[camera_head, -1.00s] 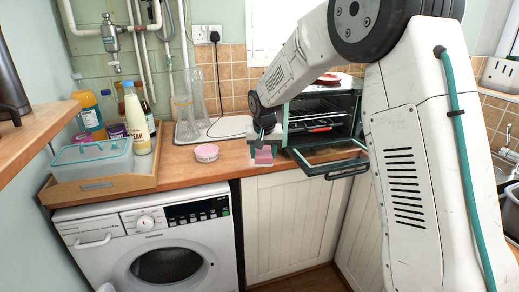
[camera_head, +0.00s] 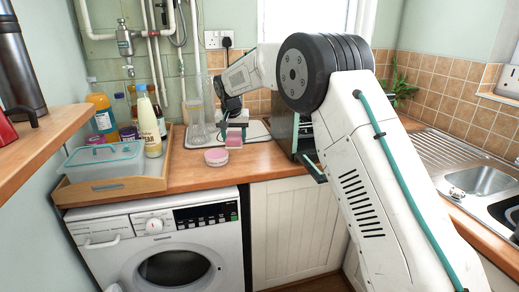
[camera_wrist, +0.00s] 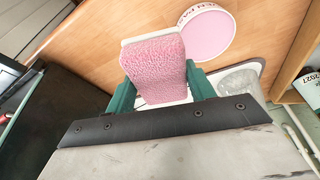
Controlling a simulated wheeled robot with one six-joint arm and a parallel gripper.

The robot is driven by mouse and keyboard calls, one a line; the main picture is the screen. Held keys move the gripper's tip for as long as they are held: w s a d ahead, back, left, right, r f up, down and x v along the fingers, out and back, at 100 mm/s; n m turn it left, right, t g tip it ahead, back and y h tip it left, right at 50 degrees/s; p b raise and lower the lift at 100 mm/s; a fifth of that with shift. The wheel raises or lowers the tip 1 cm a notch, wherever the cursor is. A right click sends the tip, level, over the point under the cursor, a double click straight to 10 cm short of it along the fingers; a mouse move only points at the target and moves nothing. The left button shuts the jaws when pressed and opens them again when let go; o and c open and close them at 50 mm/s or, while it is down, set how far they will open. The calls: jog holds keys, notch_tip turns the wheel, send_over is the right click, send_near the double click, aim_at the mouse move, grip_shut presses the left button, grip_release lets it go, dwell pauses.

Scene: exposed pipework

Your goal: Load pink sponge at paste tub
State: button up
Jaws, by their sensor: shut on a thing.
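My gripper (camera_head: 235,128) is shut on the pink sponge (camera_head: 234,141), above the worktop. In the wrist view the sponge (camera_wrist: 155,65) is a rough pink block with a pale backing, held between the green fingers (camera_wrist: 158,78). The paste tub (camera_head: 216,157) is a low round tub with pink contents and a pale rim, standing on the wooden worktop. In the head view the sponge is just right of and behind the tub.
Tall clear glasses (camera_head: 197,122) stand on a pale tray (camera_head: 256,131) behind the tub. A wooden tray (camera_head: 75,194) with a lidded box and several bottles is at left. The dark oven (camera_head: 284,133) is at right, partly hidden by my arm. Worktop is clear in front.

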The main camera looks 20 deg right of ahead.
jog(key=r, duration=0.1)
send_over(217, 153)
jog(key=s, duration=0.1)
jog(key=shift+s+a+f, duration=0.1)
jog(key=shift+f, duration=1.25)
jog(key=shift+a+f, duration=0.1)
jog(key=shift+f, duration=1.25)
jog(key=shift+f, duration=0.6)
jog(key=shift+r, duration=0.1)
notch_tip(217, 153, up, 7)
dwell(0.5)
dwell(0.4)
